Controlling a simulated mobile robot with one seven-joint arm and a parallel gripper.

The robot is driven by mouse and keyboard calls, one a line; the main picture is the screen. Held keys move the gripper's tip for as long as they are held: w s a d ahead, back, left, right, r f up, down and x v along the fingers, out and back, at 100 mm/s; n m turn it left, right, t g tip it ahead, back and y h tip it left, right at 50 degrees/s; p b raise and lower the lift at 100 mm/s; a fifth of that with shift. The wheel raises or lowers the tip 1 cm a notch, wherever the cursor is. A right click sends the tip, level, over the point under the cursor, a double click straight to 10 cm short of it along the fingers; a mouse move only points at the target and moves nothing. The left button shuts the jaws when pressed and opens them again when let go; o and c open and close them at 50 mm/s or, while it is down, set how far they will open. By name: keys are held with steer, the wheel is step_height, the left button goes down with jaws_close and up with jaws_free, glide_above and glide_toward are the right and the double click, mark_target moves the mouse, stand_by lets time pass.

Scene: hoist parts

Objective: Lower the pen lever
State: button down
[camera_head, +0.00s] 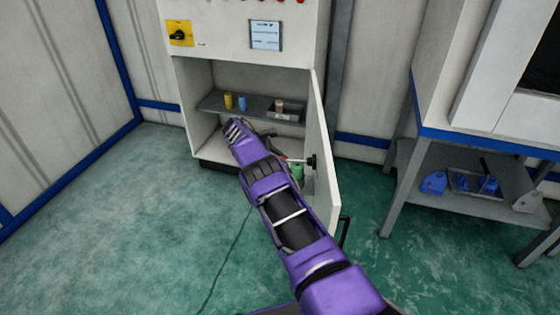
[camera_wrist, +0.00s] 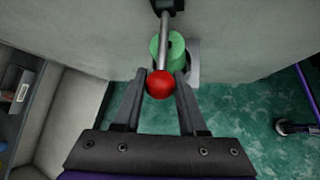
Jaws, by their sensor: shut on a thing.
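The lever is a grey rod (camera_wrist: 165,38) with a red ball knob (camera_wrist: 160,85) at its near end and a dark mount (camera_wrist: 168,5) at its far end. In the head view the rod (camera_head: 298,160) sticks out from the inner side of the open cabinet door, leftward of its black mount (camera_head: 312,161). My gripper (camera_wrist: 161,78) is shut on the red ball, with one dark finger on each side of it. In the head view my purple arm hides most of the gripper and the knob.
The white cabinet (camera_head: 245,35) stands open, its door (camera_head: 325,150) swung outward beside my arm. A green cylinder (camera_wrist: 168,50) is behind the lever. The cabinet shelf (camera_head: 215,105) holds small yellow and blue items. A bench (camera_head: 470,203) stands right. Floor at left is clear.

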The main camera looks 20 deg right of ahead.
steer(key=shift+s+a+f, duration=0.2)
steer(key=shift+s+f, duration=0.05)
steer(key=shift+f, duration=0.2)
steer(key=c, duration=0.6)
jaws_free()
steer(key=shift+c, duration=0.2)
steer(key=shift+o, duration=0.8)
steer(key=shift+r, duration=0.15)
steer(key=shift+w+d+r, duration=0.1)
steer(key=v, duration=1.2)
